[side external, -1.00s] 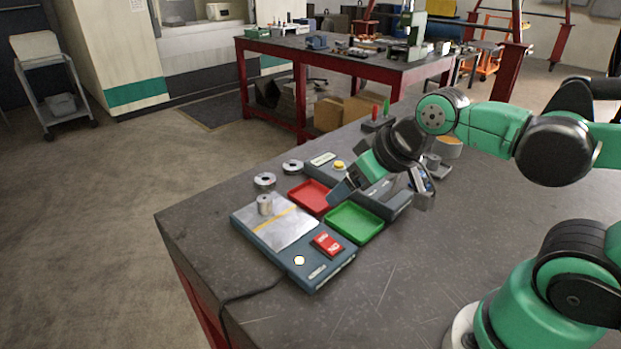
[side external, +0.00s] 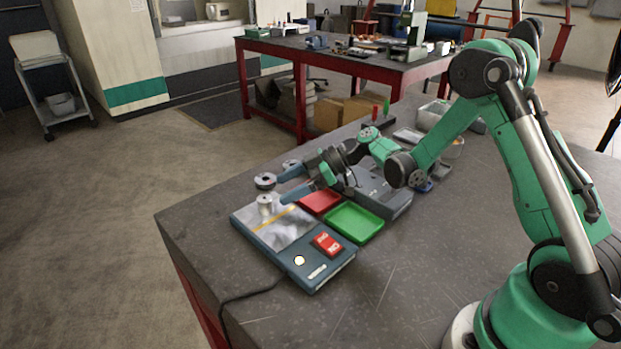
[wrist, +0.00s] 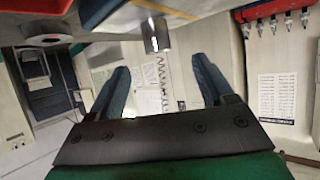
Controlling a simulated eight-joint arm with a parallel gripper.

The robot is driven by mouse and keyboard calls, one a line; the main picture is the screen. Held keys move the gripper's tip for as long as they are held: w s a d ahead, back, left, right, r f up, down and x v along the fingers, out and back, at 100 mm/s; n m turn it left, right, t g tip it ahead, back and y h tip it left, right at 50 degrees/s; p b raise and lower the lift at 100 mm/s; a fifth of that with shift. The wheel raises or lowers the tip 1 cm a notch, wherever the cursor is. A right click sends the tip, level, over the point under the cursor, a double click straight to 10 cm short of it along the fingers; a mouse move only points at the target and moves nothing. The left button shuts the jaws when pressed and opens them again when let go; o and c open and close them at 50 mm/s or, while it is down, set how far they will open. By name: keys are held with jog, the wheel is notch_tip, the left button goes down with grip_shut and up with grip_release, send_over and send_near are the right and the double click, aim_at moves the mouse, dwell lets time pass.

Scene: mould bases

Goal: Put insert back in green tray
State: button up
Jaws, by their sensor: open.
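The insert appears to be the small grey metal cylinder (side external: 265,204) standing upright on the pale plate of the blue-grey device at the left of the table. A metal cylinder (wrist: 155,36) also shows in the wrist view, ahead of and roughly between my fingertips. My gripper (side external: 281,187) is open and tilted to about horizontal, its two blue fingers pointing at the cylinder from its right, with a gap still visible. In the wrist view my gripper (wrist: 160,66) holds nothing. The green tray (side external: 355,222) is right of the device and looks empty.
A red tray (side external: 320,202) sits beside the green one, under my gripper. The device (side external: 318,272) has a red switch and a lit button. A grey ring-like part (side external: 265,180) lies behind the cylinder. The table's front right is clear.

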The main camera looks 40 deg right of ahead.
aim_at(269, 198)
jog(key=shift+f, duration=0.25)
jog(key=shift+w+a+f, duration=0.15)
jog(key=shift+w+a, duration=0.05)
jog(key=shift+w, duration=0.05)
jog(key=x, duration=0.4)
jog(key=shift+w+a+f, duration=0.15)
jog(key=shift+w+a, duration=0.05)
jog(key=shift+a, duration=0.15)
grip_shut()
